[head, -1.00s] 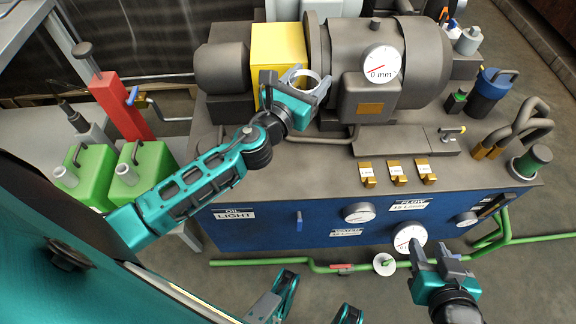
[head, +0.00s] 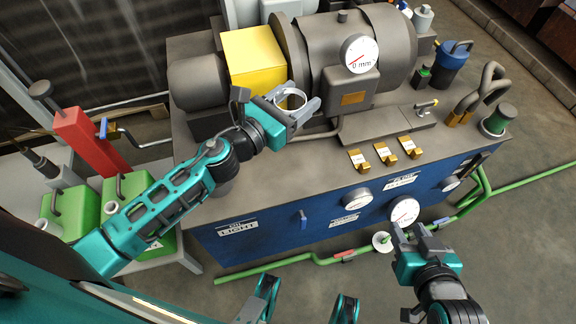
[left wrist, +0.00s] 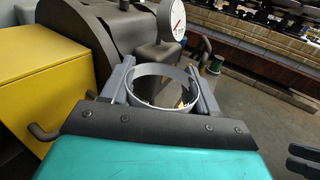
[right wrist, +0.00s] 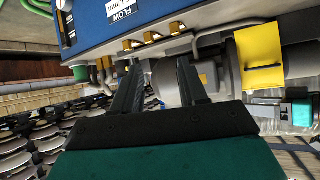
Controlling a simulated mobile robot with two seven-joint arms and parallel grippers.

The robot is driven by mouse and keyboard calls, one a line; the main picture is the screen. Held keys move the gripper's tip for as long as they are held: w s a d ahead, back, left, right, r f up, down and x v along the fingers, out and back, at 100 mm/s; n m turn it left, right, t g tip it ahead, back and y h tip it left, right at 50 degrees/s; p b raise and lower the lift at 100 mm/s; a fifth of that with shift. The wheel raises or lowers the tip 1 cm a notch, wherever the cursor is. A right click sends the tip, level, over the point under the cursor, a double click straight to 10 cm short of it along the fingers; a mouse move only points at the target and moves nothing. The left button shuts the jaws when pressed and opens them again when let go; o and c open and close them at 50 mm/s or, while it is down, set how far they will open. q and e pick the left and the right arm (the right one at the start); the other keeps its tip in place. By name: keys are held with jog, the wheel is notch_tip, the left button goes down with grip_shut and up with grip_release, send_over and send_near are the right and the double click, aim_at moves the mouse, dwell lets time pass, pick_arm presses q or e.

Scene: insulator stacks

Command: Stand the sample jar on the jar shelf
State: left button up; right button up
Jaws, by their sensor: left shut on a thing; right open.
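My left gripper (head: 298,110) is shut on a round, open-topped, see-through vessel with a pale rim, which I take to be the sample jar (head: 290,91). It is held above the grey machine bench, in front of the yellow block. In the left wrist view the jar (left wrist: 160,70) sits between both fingers, and the scene shows through it. My right gripper (head: 410,236) is open and empty, in front of the blue panel. In the right wrist view its fingers (right wrist: 160,85) stand apart. I cannot identify the jar shelf in these views.
The bench carries a yellow block (head: 253,62), a grey drum machine with a dial (head: 361,53) and several labelled brass brackets (head: 385,153). A blue container (head: 454,65) and a green-topped item (head: 498,119) stand right. Green cans (head: 70,212) and a red post (head: 90,142) stand left.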

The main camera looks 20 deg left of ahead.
pick_arm(q)
notch_tip(320, 180, down, 16)
jog(key=b, duration=0.8)
jog(key=shift+r+b, duration=0.25)
jog(key=shift+b, duration=0.15)
jog(key=shift+f, duration=0.3)
notch_tip(320, 180, down, 4)
jog(key=shift+r+b, duration=0.25)
jog(key=shift+b, duration=0.9)
